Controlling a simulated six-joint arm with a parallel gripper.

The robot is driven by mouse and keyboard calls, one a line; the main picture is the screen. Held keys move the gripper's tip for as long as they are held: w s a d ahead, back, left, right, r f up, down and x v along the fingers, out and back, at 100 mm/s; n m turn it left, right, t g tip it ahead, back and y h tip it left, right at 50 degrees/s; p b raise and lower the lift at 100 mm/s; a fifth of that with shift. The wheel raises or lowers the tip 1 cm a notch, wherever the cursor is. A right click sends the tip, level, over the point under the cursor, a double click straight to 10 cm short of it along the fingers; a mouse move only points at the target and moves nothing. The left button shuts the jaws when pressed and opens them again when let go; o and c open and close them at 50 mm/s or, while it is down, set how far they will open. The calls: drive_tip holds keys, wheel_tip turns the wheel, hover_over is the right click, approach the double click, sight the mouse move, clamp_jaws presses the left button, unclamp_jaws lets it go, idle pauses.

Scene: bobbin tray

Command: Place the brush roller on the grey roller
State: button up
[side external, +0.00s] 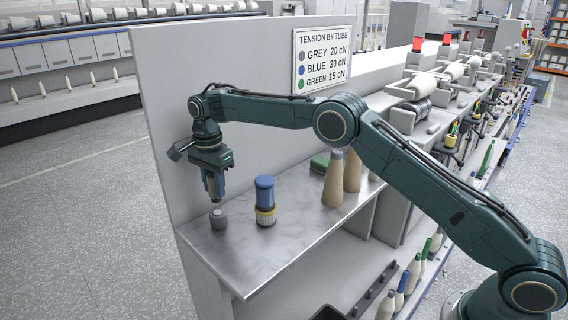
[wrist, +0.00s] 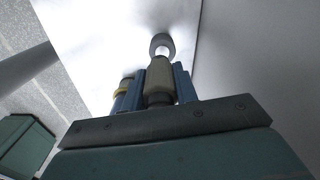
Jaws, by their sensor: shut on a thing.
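My gripper (side external: 214,187) points down and is shut on a beige roller with dark grey ends, which I take to be the brush roller (wrist: 159,75). In the side view most of it is hidden between the fingers. The grey roller (side external: 218,218) stands upright on the metal shelf, almost directly below the held roller, with a visible gap between them. In the wrist view the grey roller (wrist: 162,42) shows past the held roller's far end, partly covered by it.
Tan cones (side external: 333,183) and a green block (side external: 320,163) stand farther right on the shelf (side external: 240,262). A white panel (side external: 165,130) rises behind. The shelf front is clear.

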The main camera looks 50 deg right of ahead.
drive_tip(key=shift+f, duration=0.1)
wheel_tip(320, 180, down, 3)
drive_tip(key=shift+f, duration=0.15)
drive_tip(key=shift+w+f, duration=0.2)
drive_tip(key=shift+f, duration=0.05)
drive_tip(key=shift+f, duration=0.1)
drive_tip(key=o, duration=1)
wheel_tip(320, 180, up, 11)
drive_tip(key=shift+f, duration=0.2)
drive_tip(key=shift+r, duration=0.8)
